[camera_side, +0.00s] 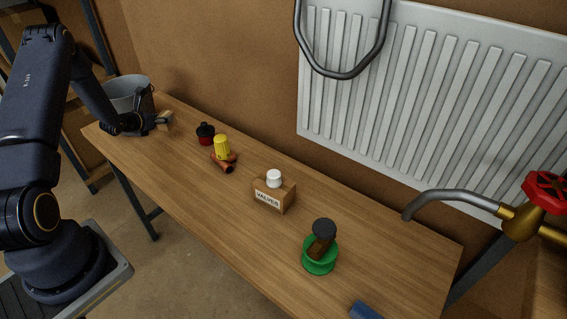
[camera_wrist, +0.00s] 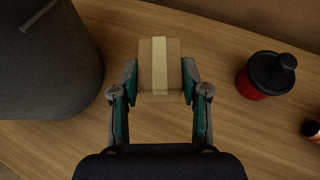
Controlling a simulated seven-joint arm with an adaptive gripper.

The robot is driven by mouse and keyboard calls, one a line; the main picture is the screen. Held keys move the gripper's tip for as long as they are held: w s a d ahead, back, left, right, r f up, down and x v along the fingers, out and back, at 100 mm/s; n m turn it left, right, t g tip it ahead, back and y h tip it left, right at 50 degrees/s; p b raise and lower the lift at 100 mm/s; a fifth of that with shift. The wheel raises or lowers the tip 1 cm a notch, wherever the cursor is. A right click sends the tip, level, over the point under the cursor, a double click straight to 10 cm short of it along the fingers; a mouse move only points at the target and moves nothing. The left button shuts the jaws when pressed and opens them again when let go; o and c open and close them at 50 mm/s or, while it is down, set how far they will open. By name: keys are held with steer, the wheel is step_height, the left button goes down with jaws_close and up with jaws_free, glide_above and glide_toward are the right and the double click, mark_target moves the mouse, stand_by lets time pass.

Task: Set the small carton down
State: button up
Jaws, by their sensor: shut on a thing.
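The small carton is a brown box with a pale tape strip down its middle. In the wrist view the carton (camera_wrist: 174,52) sits between the fingertips of my gripper (camera_wrist: 160,84), which touch it on both sides. In the side view the carton (camera_side: 165,118) is at the far left end of the bench, in front of my gripper (camera_side: 157,121). My gripper is shut on it. I cannot tell whether its underside touches the wood. The fingers hide part of the carton in the side view.
A grey bucket (camera_side: 133,92) stands close left of the carton. A red tin with a black lid (camera_side: 206,137) is to its right.

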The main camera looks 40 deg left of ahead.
mark_target(162, 128)
steer(key=shift+w+a+f, duration=0.15)
steer(key=shift+w+f, duration=0.05)
steer(key=shift+f, duration=0.1)
steer(key=shift+w+a+f, duration=0.1)
steer(key=shift+w+f, duration=0.05)
steer(key=shift+f, duration=1.55)
steer(key=o, duration=1.3)
steer(key=shift+f, duration=0.15)
